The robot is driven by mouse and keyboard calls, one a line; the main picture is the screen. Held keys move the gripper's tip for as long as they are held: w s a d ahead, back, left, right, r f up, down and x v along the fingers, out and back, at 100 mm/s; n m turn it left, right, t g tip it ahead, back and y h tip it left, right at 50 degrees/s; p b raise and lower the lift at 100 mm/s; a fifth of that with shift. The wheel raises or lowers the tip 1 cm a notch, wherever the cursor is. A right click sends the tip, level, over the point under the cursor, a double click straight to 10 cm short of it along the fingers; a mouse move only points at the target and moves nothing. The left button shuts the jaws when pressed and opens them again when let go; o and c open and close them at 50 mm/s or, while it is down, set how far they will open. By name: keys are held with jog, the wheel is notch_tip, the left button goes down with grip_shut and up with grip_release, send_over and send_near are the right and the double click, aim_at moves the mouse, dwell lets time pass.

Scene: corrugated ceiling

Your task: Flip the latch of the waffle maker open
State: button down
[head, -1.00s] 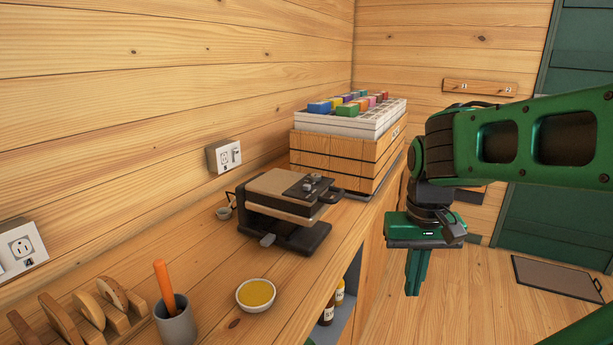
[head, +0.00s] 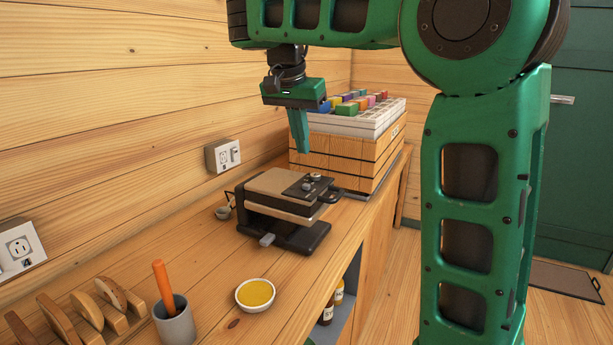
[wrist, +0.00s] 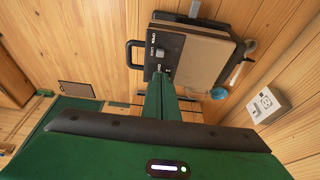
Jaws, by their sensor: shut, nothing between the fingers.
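The waffle maker (head: 284,192) sits closed on the wooden counter, with a tan and black lid and knobs at its right side. A dark handle (head: 331,194) sticks out at its right end.
Behind the waffle maker stands a wooden crate (head: 335,160) topped by a white rack with coloured blocks. Wall outlets (head: 222,155) line the left wall.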

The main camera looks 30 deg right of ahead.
aim_at(304, 187)
jog(key=shift+d+f, duration=0.1)
jog(key=shift+f, duration=0.05)
jog(key=x, duration=0.9)
jog(key=shift+w+d+f, duration=0.1)
jog(key=shift+w+f, duration=0.05)
jog(key=shift+f, duration=0.2)
jog(key=s+a, duration=0.1)
jog(key=a, duration=0.1)
jog(key=shift+s+a, duration=0.4)
